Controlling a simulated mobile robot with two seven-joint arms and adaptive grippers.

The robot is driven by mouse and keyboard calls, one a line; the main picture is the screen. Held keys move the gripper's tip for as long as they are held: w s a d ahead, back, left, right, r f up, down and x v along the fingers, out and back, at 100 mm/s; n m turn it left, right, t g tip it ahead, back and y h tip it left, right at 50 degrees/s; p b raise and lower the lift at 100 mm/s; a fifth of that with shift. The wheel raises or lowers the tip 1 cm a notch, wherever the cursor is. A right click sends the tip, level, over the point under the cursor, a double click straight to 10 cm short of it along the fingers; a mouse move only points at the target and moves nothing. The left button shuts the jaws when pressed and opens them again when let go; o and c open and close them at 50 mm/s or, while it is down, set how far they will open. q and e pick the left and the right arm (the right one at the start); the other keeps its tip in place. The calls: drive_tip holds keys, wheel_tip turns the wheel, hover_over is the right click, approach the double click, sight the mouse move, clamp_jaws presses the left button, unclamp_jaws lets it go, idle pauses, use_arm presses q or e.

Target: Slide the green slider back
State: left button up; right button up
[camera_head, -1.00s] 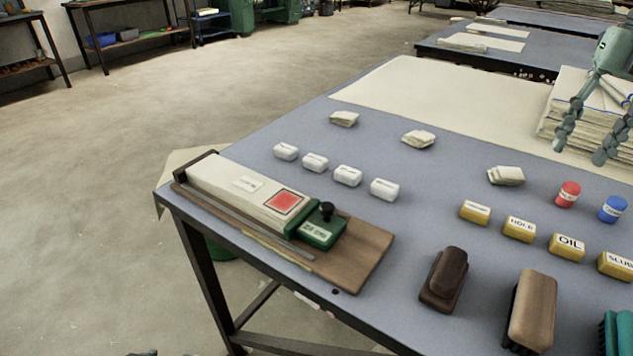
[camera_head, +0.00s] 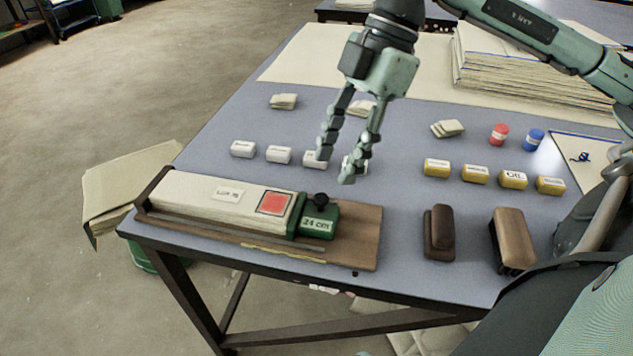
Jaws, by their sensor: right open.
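The green slider (camera_head: 316,221) with a black knob (camera_head: 320,199) and a "24 cm" label sits on a brown wooden board (camera_head: 357,238) near the table's front left. Its left side meets a folded cream cloth stack (camera_head: 190,193) that carries a red square (camera_head: 274,202). My right gripper (camera_head: 334,168) is open and empty, pointing down. In the picture it is above and slightly right of the slider, apart from it, and it partly hides the white blocks behind. My left gripper is not in view.
White blocks (camera_head: 243,149) stand in a row behind the board. Yellow blocks (camera_head: 475,173), a dark brush (camera_head: 439,232) and a brown brush (camera_head: 513,240) are to the right. A large cloth stack (camera_head: 530,75) lies at the back right. The board's right end is bare.

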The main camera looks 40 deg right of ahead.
sight(322, 196)
drive_tip(key=shift+x, duration=2.75)
clamp_jaws()
